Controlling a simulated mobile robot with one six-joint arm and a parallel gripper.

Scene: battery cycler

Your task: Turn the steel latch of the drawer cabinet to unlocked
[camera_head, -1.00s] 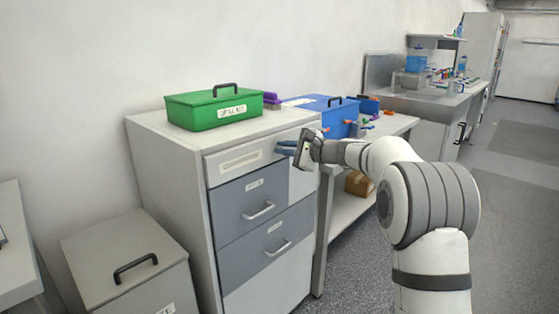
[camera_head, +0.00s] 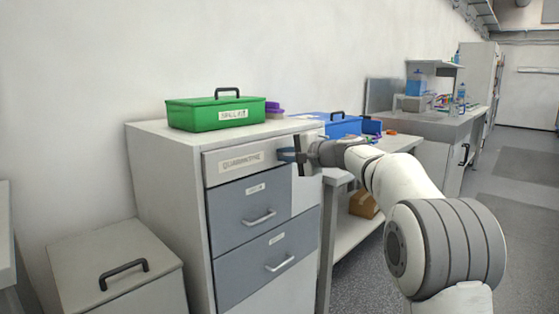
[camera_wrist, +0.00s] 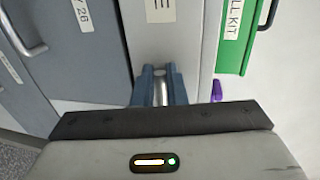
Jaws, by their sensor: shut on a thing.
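The drawer cabinet (camera_head: 163,180) is pale grey with a top drawer labelled QUARANTINE (camera_head: 240,163) and two darker grey drawers below. My gripper (camera_head: 285,154) is at the right end of the top drawer front, with its blue fingers against the cabinet face. In the wrist view, my gripper (camera_wrist: 160,88) is shut on the steel latch (camera_wrist: 160,90), a shiny rounded piece showing between the two fingers. The fingers hide most of the latch, so its exact angle cannot be told.
A green spill kit box (camera_head: 215,114) and a purple item (camera_head: 275,110) are on the cabinet top. A workbench with a blue box (camera_head: 330,126) stands close to the right. A grey lidded bin (camera_head: 95,255) stands at the left. Floor is open at the right.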

